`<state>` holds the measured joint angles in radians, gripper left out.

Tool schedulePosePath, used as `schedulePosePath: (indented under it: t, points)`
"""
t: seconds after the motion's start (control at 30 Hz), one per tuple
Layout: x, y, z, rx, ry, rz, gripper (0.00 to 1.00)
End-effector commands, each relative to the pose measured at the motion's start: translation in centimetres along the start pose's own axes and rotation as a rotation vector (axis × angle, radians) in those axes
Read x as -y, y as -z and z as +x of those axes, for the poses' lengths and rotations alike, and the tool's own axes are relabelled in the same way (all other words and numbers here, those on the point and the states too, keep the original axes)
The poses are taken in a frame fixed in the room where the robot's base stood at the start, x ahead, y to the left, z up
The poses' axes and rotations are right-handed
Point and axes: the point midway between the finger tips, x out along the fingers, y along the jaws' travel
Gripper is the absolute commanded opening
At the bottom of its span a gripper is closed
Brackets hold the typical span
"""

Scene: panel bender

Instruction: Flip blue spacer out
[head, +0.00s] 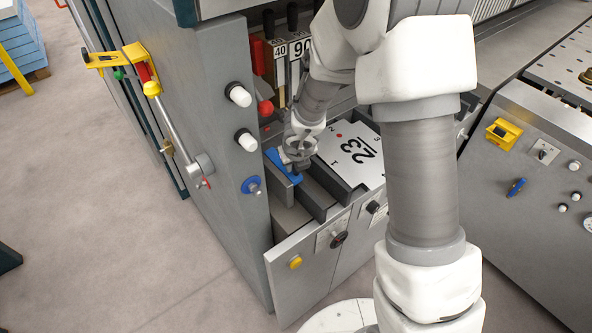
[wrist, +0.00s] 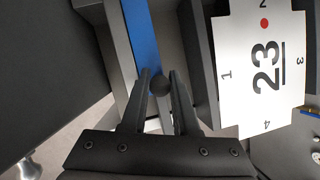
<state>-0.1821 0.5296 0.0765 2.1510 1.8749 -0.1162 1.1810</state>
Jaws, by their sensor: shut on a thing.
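The blue spacer (head: 283,168) is a flat blue bar at the left inside the open drawer in the head view. It also shows in the wrist view (wrist: 141,38) as a long blue strip beside a grey wall. My gripper (head: 295,165) is down at the spacer's near right side.
A white plate marked 23 (head: 356,152) lies right of the gripper in the drawer. The drawer front (head: 305,258) has a yellow button. The grey cabinet wall (head: 215,110), with white, red and blue knobs, rises close on the left. A control console (head: 530,165) stands at right.

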Motion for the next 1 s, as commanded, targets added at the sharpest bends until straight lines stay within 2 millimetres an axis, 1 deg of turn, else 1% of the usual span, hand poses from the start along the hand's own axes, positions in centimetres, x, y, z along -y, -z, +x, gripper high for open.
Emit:
schedulePosePath:
  t: [0.03, 0.4, 0.83, 0.87, 0.9, 1.0]
  points:
    - [-0.2, 0.2, 0.5, 0.009, 0.015, -0.009, 0.00]
    - [-0.7, 0.2, -0.1, 0.049, 0.134, -0.055, 0.00]
    - [-0.7, 0.1, -0.5, 0.053, 0.150, -0.061, 0.00]
    - [-0.7, 0.1, -0.5, 0.053, 0.150, -0.061, 0.34]
    - [-0.7, 0.1, -0.5, 0.053, 0.149, -0.061, 0.41]
    - [-0.7, 0.1, -0.5, 0.054, 0.149, -0.060, 0.58]
